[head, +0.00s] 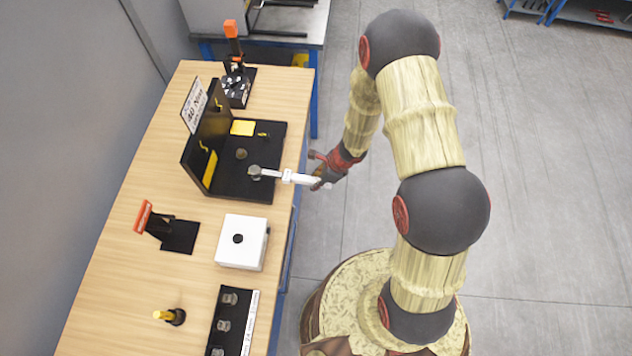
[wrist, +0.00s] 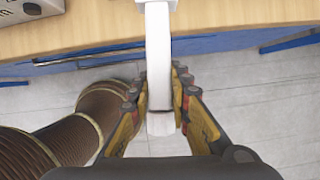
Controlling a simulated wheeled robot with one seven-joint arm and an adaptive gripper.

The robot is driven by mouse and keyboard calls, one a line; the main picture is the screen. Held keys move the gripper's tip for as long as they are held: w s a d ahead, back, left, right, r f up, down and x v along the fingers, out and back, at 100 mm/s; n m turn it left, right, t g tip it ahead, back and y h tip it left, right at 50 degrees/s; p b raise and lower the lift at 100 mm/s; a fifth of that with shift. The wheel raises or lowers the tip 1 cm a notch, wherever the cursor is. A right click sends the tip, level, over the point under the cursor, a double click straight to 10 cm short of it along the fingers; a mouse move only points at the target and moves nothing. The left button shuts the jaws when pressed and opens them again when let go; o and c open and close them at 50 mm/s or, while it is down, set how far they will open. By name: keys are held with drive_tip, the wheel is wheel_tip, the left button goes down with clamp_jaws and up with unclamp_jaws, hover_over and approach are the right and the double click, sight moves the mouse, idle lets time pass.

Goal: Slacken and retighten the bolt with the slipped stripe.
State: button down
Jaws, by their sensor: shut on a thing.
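My gripper (head: 323,177) is shut on the white handle of a long tool (head: 290,177), just off the table's right edge. The wrist view shows my gripper (wrist: 160,88) with its fingers on both sides of the white handle (wrist: 158,40). The tool reaches left over a black fixture (head: 232,187). Its far end meets a grey round piece (head: 255,171) on the fixture; I cannot tell whether it is seated on a bolt. A dark round bolt-like piece (head: 241,153) sits just behind it. No stripe can be made out on either piece.
The fixture has an upright black panel and a sign (head: 195,105). A white box (head: 242,242), a rack of grey sockets (head: 228,325), a black stand with a red-orange top (head: 180,236) and a yellow-topped item (head: 170,316) stand nearer. An orange-handled device (head: 238,85) stands behind.

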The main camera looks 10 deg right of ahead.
drive_tip(key=shift+w+d+n+p, duration=0.15)
drive_tip(key=shift+w+n+p, duration=0.15)
drive_tip(key=shift+w+p, duration=0.15)
drive_tip(key=shift+s+b, duration=0.2)
drive_tip(key=shift+b, duration=0.3)
drive_tip(key=shift+s+a+b, duration=0.25)
drive_tip(key=shift+s+b, duration=0.1)
drive_tip(key=shift+b, duration=0.2)
drive_tip(key=shift+r, duration=0.2)
drive_tip(key=shift+r+p, duration=1.8)
drive_tip(key=shift+r, duration=0.35)
